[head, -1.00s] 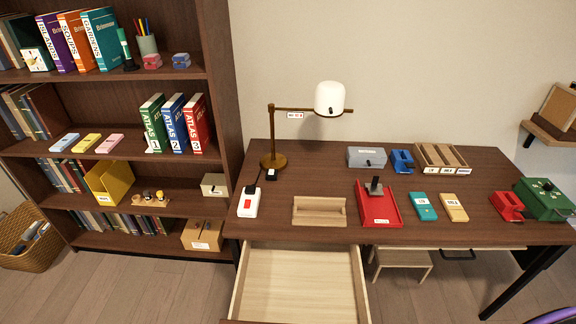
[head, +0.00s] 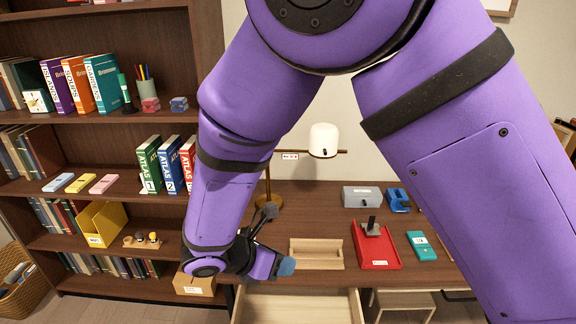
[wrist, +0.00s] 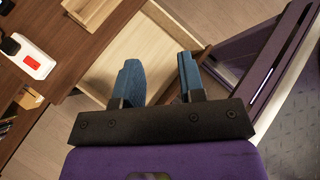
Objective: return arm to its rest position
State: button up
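My purple arm crosses the head view, reaching down from the upper right toward the desk's left end. My gripper (head: 284,266) shows at the front left of the desk, above the open drawer. In the wrist view my gripper (wrist: 158,80) has its two blue fingertips apart, with nothing between them. Below the fingers lies the empty pale wooden drawer (wrist: 123,60), pulled out from the desk.
The bookshelf (head: 110,186) stands close left of my gripper, with a cardboard box (head: 194,285) on its low shelf. On the desk are a lamp (head: 323,140), a wooden tray (head: 316,262) and a red tray (head: 376,254). A white power strip (wrist: 34,60) lies near the desk edge.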

jog(key=d+r+m+g+y, duration=0.4)
jog(key=d+r+m, duration=1)
jog(key=d+r, duration=0.55)
jog(key=s+d+r+m+t+y, duration=0.4)
jog(key=s+d+r+m, duration=0.5)
jog(key=s+d+m, duration=0.3)
jog(key=shift+s+d+m+y, duration=0.4)
jog(key=shift+s+m, duration=0.35)
jog(key=shift+m, duration=0.45)
